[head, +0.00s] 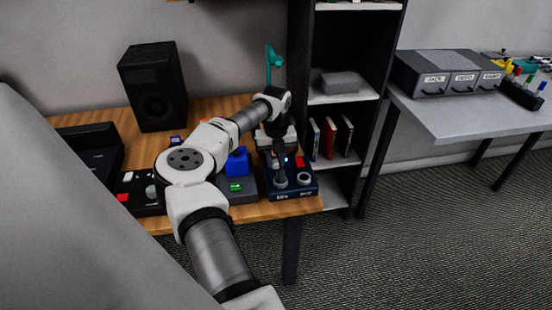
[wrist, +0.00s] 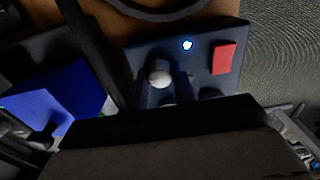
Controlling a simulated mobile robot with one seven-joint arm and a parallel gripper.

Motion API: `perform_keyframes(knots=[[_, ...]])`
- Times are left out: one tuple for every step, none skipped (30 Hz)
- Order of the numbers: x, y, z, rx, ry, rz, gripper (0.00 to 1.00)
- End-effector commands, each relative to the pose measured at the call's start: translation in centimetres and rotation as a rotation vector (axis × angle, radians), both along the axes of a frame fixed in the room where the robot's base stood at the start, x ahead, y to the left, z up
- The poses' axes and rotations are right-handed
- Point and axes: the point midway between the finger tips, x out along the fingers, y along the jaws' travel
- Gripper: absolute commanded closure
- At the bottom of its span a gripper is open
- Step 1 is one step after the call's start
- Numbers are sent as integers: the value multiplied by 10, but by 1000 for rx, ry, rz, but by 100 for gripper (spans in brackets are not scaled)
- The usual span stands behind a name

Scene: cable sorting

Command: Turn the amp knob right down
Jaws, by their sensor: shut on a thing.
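The amp is a dark blue box (head: 290,193) at the right end of the wooden table, with a red switch and round knobs on top. In the wrist view the amp (wrist: 200,65) shows a lit white lamp and the red switch (wrist: 223,58). My gripper (head: 277,164) points down over the amp. In the wrist view its two dark fingers (wrist: 162,88) are shut on a grey round knob (wrist: 159,73). I cannot tell how far the knob is turned. Other knobs near the wrist view's lower edge are mostly hidden by my gripper.
A blue block (head: 237,162) and a grey box with a green part (head: 236,187) stand left of the amp. A black speaker (head: 153,88) is at the back. A dark shelf (head: 342,98) rises right of the table. Another desk (head: 470,122) holds labelled bins.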

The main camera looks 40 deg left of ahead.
Motion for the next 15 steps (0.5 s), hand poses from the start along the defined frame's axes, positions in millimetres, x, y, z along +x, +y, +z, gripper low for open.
perform_keyframes(knots=[[0, 0, 1, 0, -1, 2, 96], [0, 0, 1, 0, -1, 2, 96], [0, 0, 1, 0, -1, 2, 96], [0, 0, 1, 0, -1, 2, 96], [0, 0, 1, 0, -1, 1, 96], [0, 0, 1, 0, -1, 1, 96], [0, 0, 1, 0, -1, 1, 96], [0, 0, 1, 0, -1, 1, 96], [0, 0, 1, 1, -1, 1, 71], [0, 0, 1, 1, -1, 1, 67], [0, 0, 1, 1, -1, 1, 63], [0, 0, 1, 1, -1, 1, 58], [0, 0, 0, 1, -1, 0, 54], [0, 0, 0, 1, -1, 0, 52], [0, 0, 0, 1, -1, 0, 52]])
